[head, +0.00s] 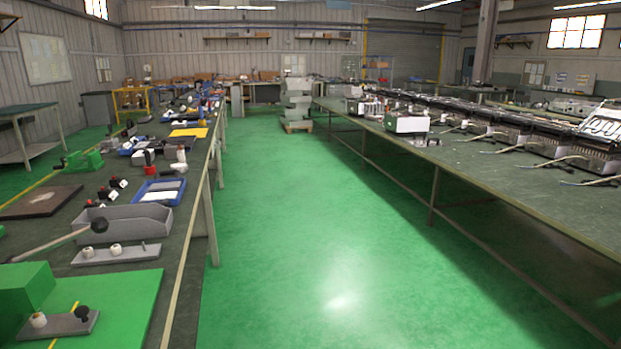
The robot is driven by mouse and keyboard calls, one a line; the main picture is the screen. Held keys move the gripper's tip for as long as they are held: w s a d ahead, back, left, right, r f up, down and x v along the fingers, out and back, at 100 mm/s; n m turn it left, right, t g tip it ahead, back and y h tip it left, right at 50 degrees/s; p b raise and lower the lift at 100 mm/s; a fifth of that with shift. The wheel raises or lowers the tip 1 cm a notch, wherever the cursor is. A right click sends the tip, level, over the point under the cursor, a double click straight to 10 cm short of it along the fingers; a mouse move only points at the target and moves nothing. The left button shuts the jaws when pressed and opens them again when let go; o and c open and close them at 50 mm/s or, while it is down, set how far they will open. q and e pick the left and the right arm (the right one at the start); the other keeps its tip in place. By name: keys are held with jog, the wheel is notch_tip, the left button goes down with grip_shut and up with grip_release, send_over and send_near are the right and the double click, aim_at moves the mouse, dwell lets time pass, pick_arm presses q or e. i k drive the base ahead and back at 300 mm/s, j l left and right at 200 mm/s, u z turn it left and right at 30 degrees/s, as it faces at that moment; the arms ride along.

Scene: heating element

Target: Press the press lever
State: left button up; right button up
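A long lever (60,240) with a round black knob (99,225) reaches in from the left edge of the head view. It slopes up toward the knob, above the left workbench. Below it, at the lower left, is a green block-shaped machine part (22,288) on a bright green plate (120,312). The lever's base is cut off by the picture's left edge, so I cannot tell what it is fixed to. Neither of my grippers shows in this view.
The left bench holds a grey open bin (122,222), a grey bar with white knobs (115,253), a small plate with a black knob (62,322), and a blue tray (160,191). A wide green floor aisle (290,220) is clear. A long bench (480,165) stands right.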

aim_at(99, 225)
jog(key=u, duration=1.4)
